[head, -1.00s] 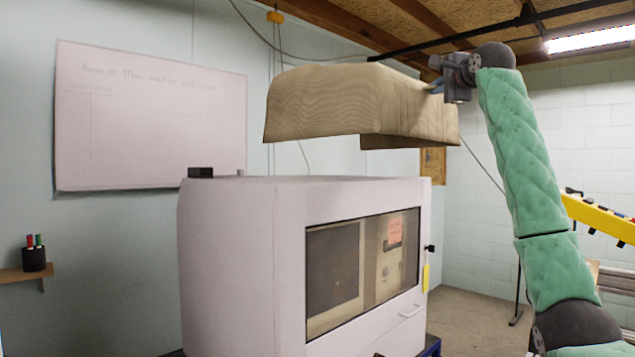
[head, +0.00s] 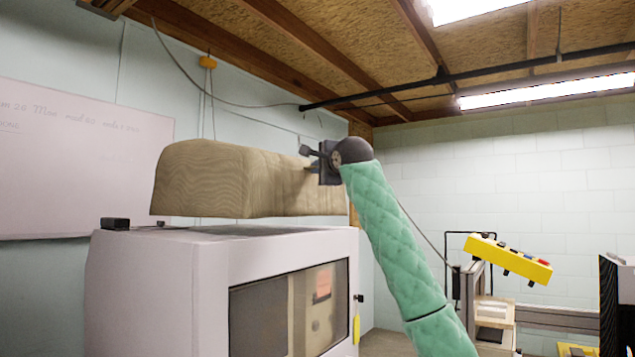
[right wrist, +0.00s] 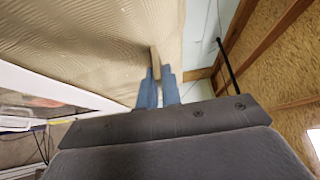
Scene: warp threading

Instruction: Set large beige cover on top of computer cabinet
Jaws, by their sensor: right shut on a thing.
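The large beige cover (head: 235,180) is held just above the white computer cabinet (head: 215,265) in the head view, with its lower edge close to the cabinet's top and a narrow gap visible at the front. My right gripper (head: 312,165) is at the cover's right end. In the right wrist view its blue fingers (right wrist: 157,88) are shut on a small tab of the cover (right wrist: 90,45). The cabinet's white edge (right wrist: 60,88) shows below the cover there. My left gripper is not in view.
A small black box (head: 115,223) sits on the cabinet's back left corner. A whiteboard (head: 80,160) hangs on the wall behind. A cable (head: 235,100) hangs from the ceiling.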

